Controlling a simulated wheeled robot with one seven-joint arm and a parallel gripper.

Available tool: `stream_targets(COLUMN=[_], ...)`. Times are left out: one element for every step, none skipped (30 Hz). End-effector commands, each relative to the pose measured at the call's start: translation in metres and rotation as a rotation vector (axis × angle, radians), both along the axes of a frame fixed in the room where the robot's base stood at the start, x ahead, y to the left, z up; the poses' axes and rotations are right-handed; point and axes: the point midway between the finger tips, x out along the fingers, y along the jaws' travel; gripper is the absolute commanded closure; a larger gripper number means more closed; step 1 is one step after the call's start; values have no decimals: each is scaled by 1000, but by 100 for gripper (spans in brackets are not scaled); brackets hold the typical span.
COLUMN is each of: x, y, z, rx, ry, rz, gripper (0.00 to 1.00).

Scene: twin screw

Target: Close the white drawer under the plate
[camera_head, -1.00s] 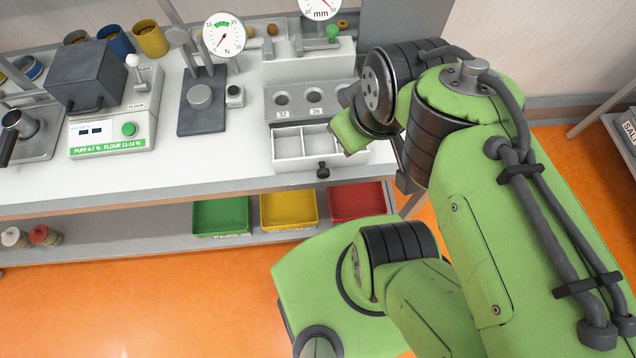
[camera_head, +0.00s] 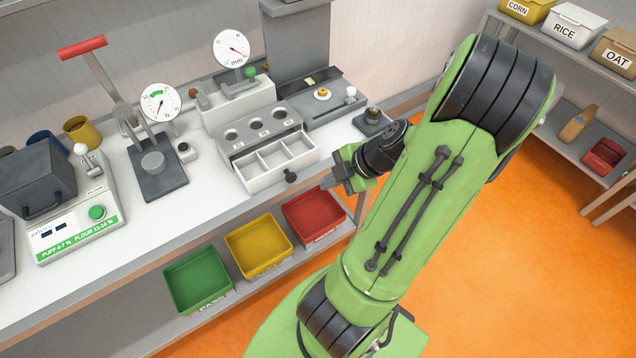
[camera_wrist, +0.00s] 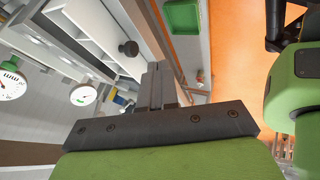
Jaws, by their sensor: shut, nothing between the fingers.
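The white drawer (camera_head: 262,178) stands pulled out at the front of its housing, showing three open compartments. It has a dark round knob (camera_head: 290,175) on its front. Above and behind it is the grey plate (camera_head: 258,130) with three round holes. My gripper (camera_head: 327,183) is shut and empty, just right of the knob and apart from it. In the wrist view the drawer (camera_wrist: 92,18) is at upper left with its knob (camera_wrist: 128,48) near the shut fingers (camera_wrist: 158,68). Part of the fingers is hard to see in the head view.
A grey block (camera_head: 325,98) with small items and a dark device (camera_head: 372,121) stand right of the drawer unit. Dial gauges stand left and behind. Green, yellow and red trays (camera_head: 313,214) lie on the shelf below. Orange floor is open at right.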

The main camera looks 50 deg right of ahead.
Motion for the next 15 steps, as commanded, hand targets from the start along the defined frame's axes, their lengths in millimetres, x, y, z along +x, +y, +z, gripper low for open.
stream_targets(x=[7, 10, 15, 19, 23, 28, 31, 35, 40, 44, 51, 58, 63, 66, 71], y=[5, 7, 9, 10, 12, 14, 16, 18, 20, 21, 17, 15, 14, 13, 11], z=[-12, -17, -24, -30, -35, -42, -47, -52, -59, -63, -59, -57, -57, -56, -56], rx=[8, 7, 7, 6, 7, 6, 7, 6, 7, 6, 0, 0, -1, 1, 0], ry=[-1, 1, 1, 0, 1, 2, 2, 1, 2, 2, 0, 0, 0, 1, 2], rz=[4, 4, 4, 3, 4, 4, 4, 4, 3, 4, 4, 2, 3, 2, 1], gripper=[100, 100, 100, 100, 100, 100, 100, 100, 100, 100, 100, 100, 100, 100, 100])
